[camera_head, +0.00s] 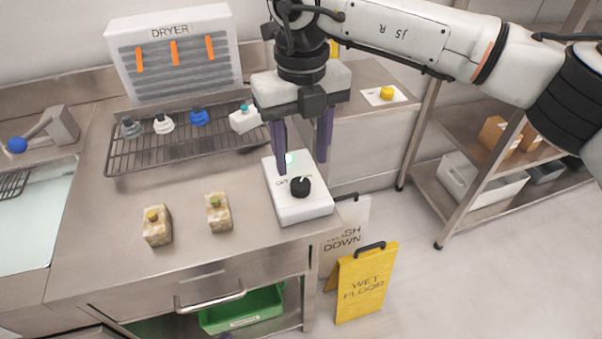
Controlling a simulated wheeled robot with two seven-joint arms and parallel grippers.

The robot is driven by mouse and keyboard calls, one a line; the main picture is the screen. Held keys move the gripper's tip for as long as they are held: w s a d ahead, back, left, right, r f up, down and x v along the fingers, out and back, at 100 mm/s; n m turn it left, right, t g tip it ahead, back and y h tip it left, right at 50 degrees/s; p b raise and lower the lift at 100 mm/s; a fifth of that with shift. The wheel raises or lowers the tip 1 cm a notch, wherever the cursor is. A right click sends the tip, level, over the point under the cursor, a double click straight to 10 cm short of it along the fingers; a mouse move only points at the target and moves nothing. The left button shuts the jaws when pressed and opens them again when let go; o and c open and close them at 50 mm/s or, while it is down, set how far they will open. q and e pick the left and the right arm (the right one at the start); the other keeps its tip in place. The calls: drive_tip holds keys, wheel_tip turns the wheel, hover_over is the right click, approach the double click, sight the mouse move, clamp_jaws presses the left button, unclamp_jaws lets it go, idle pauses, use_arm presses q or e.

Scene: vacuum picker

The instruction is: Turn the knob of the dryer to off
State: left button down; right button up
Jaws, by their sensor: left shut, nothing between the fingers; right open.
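The dryer's control is a white box (310,208) at the right front corner of the steel counter. A black round knob (300,188) with a pale pointer mark sits on its top. Small lettering lies left of the knob, too small to read surely. A pale greenish light (290,158) shows behind it. My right gripper (303,162) is open and empty, its purple fingers pointing down on either side above the box, a little behind the knob.
The DRYER panel (172,50) with orange strips stands behind a wire rack (175,150) holding several suction cups. Two sponge-like blocks (157,228) (219,213) lie left of the box. A yellow wet-floor sign (366,285) stands on the floor; a green bin (245,311) sits under the counter.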

sight(301, 184)
wheel_tip(301, 184, down, 6)
drive_tip(key=shift+f+p, duration=0.1)
drive_tip(key=shift+p, duration=0.25)
drive_tip(key=shift+a, duration=0.1)
drive_tip(key=c, duration=1.1)
drive_tip(key=shift+o, duration=0.2)
